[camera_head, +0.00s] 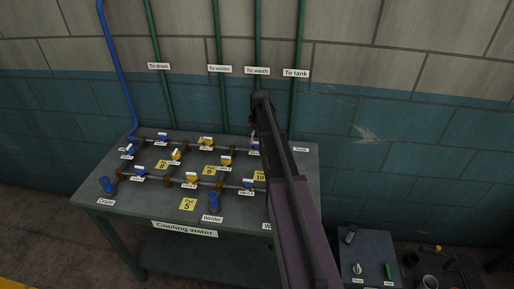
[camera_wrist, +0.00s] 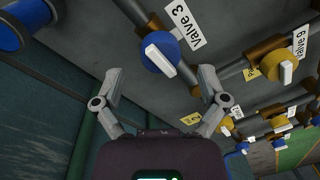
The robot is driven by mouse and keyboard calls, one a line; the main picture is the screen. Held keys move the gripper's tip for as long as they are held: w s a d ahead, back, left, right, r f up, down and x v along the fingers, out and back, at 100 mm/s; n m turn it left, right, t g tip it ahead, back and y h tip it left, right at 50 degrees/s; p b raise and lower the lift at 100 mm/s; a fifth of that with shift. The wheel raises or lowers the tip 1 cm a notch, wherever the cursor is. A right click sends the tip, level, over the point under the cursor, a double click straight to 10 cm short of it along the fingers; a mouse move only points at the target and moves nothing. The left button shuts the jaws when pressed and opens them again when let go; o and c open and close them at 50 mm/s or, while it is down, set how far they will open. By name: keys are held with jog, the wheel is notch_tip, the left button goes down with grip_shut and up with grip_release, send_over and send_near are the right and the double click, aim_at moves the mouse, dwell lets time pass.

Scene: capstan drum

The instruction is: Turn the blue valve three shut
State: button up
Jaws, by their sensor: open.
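Valve three (camera_wrist: 173,52) is a blue round body with a white bar handle, on a pipe in the wrist view. The handle lies slanted, roughly along the pipe. A white "Valve 3" label (camera_wrist: 184,24) stands beside it. My gripper (camera_wrist: 160,74) is open and empty, its two fingers spread below and to either side of the valve in the picture. The fingers do not appear to touch the handle. In the head view my arm reaches over the right end of the bench and hides much of what is there.
The grey bench (camera_head: 120,195) carries several blue and yellow valves on pipes. Green pipes (camera_head: 220,50) and a blue pipe (camera_head: 113,60) rise along the wall. A smaller grey box (camera_head: 368,245) stands at lower right.

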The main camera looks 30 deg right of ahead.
aim_at(257, 145)
jog(key=shift+a+f+b, duration=0.1)
jog(key=shift+f+b, duration=0.85)
jog(key=shift+f, duration=0.35)
jog(key=shift+c, duration=0.2)
jog(key=c, duration=1.1)
